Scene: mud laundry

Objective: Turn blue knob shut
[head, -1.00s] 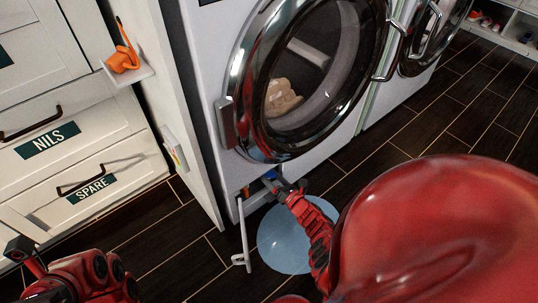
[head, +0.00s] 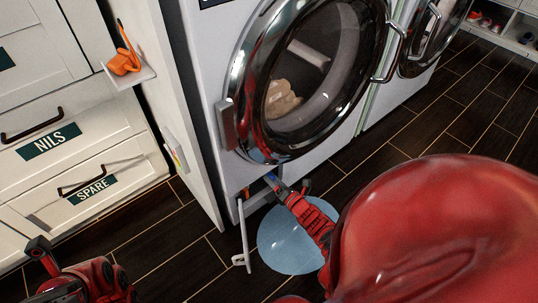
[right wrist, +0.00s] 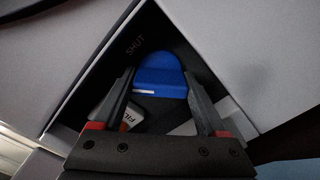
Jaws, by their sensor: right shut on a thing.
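The blue knob (right wrist: 161,76) sits in a dark recess low in the washer (head: 206,75), with a white line across its lower part and the word SHUT beside it. My right gripper (right wrist: 160,80) has a finger on each side of the knob and is shut on it. In the head view the right gripper (head: 279,186) reaches into the opening below the round door, and only a bit of blue shows there. My left gripper (head: 40,248) is low at the left edge, away from the washer; its jaws are not clear.
A white flap (head: 242,235) hangs open at the recess. A pale blue round thing (head: 285,250) lies on the dark floor under my right arm. White drawers (head: 75,165) stand at the left. A small shelf holds an orange thing (head: 124,62).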

